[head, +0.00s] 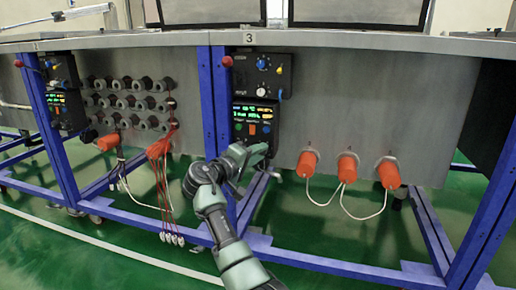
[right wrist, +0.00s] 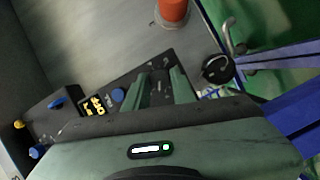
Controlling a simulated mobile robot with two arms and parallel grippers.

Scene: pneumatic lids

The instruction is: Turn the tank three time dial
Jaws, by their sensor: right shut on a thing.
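The tank three control panel is a dark box (head: 254,112) with a lit yellow-green display, mounted on the blue frame below the "3" label (head: 248,37). My right gripper (head: 262,150) is at the lower edge of this box. In the right wrist view, its two green fingers (right wrist: 161,78) are closed on a small dark part on the panel face, which appears to be the time dial. The fingers hide most of it, so its setting cannot be read. My left gripper is out of view.
An upper box (head: 262,75) with blue and yellow knobs sits above the panel. Orange plugs (head: 347,167) with white cables are on the grey wall to the right. Blue frame posts (head: 219,95) stand beside the panel. Red cables (head: 160,165) hang to the left.

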